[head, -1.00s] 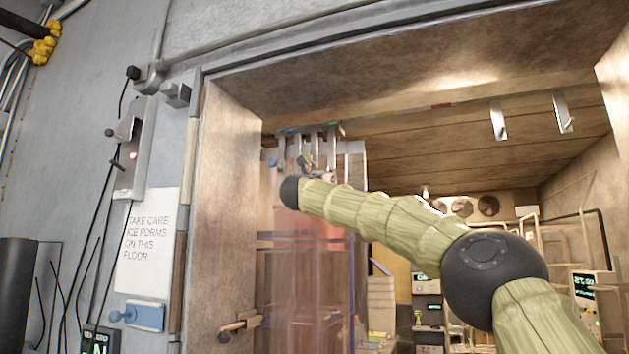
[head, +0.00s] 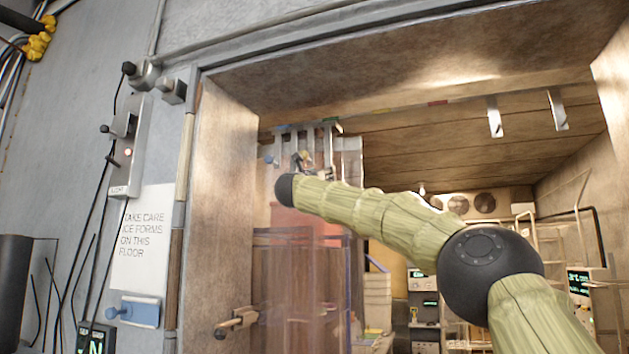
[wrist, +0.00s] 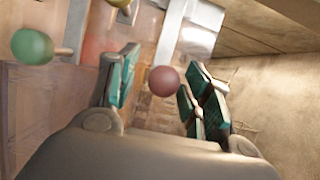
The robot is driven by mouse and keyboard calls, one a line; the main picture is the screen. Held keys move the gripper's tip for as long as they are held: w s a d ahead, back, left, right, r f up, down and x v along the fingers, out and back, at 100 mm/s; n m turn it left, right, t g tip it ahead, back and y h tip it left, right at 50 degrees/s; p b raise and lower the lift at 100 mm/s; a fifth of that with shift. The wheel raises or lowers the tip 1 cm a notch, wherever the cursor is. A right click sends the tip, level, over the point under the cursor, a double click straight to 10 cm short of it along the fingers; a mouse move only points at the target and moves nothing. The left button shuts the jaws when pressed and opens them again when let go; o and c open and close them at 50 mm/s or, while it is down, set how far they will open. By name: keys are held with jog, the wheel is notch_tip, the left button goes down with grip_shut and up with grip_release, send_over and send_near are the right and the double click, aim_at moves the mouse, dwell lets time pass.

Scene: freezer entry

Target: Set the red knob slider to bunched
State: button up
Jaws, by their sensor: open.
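The red knob (wrist: 163,80) is a dull red ball at the lower end of a pale metal bar (wrist: 172,38) in the wrist view. My gripper (wrist: 160,68) is open, with one green-padded finger on each side of the knob in the picture. I see no clear contact, and cannot tell how deep the knob sits between the fingers. In the head view my gripper (head: 302,161) is small among the hanging bars, partly hidden by my arm.
Translucent strips (head: 300,265) hang at the doorway's left side, near the wooden jamb (head: 222,200). A blue knob (head: 270,159) sticks out left of the gripper. Two metal hooks (head: 495,117) hang from the ceiling at right. Shelves and equipment stand further inside.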

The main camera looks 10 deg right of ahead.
jog(key=v, duration=1.1)
jog(key=shift+s+a+f, duration=0.15)
jog(key=shift+s+a, duration=0.05)
jog(key=shift+a, duration=0.05)
